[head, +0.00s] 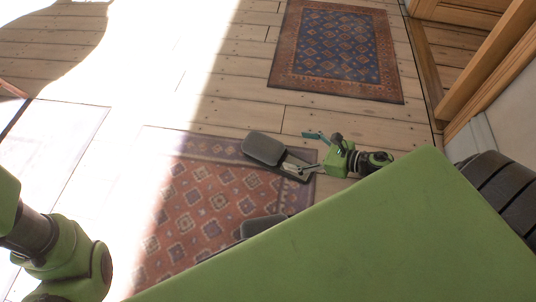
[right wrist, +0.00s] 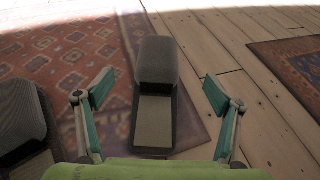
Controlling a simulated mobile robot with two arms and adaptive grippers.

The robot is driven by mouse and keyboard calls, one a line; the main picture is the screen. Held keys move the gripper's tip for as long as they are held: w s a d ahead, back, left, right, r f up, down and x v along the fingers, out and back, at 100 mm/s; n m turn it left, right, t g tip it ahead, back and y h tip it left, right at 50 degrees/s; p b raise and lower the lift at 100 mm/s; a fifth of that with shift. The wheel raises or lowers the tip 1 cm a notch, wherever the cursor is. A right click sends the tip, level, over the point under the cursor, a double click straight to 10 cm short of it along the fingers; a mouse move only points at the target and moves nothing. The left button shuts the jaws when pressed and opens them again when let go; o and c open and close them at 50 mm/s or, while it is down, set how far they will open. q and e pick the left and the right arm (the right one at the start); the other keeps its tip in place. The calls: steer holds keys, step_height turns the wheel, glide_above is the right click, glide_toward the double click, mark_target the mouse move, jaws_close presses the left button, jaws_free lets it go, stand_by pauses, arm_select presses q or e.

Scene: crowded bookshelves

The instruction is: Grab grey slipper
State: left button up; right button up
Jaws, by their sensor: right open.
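A grey slipper (head: 265,149) lies on the edge of the red patterned rug, its toe pointing to the upper left in the head view. My right gripper (head: 309,152) is at its open heel end. In the right wrist view the slipper (right wrist: 157,88) lies between the two spread teal fingers of the right gripper (right wrist: 156,93), with its toe pointing away. The fingers appear apart from it on both sides. A second grey slipper (head: 262,225) lies on the rug, partly hidden by my green base; it also shows at the left in the right wrist view (right wrist: 20,115). My left gripper is out of view.
The red rug (head: 190,210) lies on a plank floor, partly in bright sunlight. A blue and brown rug (head: 335,48) lies farther off. A wooden frame (head: 485,75) and wall edge stand at the right. Bare floor separates the rugs.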

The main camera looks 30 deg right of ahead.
mark_target(270, 146)
steer(key=b+x, duration=0.1)
steer(key=x, duration=0.4)
steer(key=shift+f, duration=0.15)
steer(key=b+x, duration=0.4)
steer(key=x, duration=0.1)
steer(key=shift+s+f, duration=0.25)
steer(key=shift+f, duration=0.05)
steer(key=shift+w+a, duration=0.2)
steer(key=shift+w, duration=0.05)
steer(key=shift+c, duration=0.4)
steer(key=c, duration=1.2)
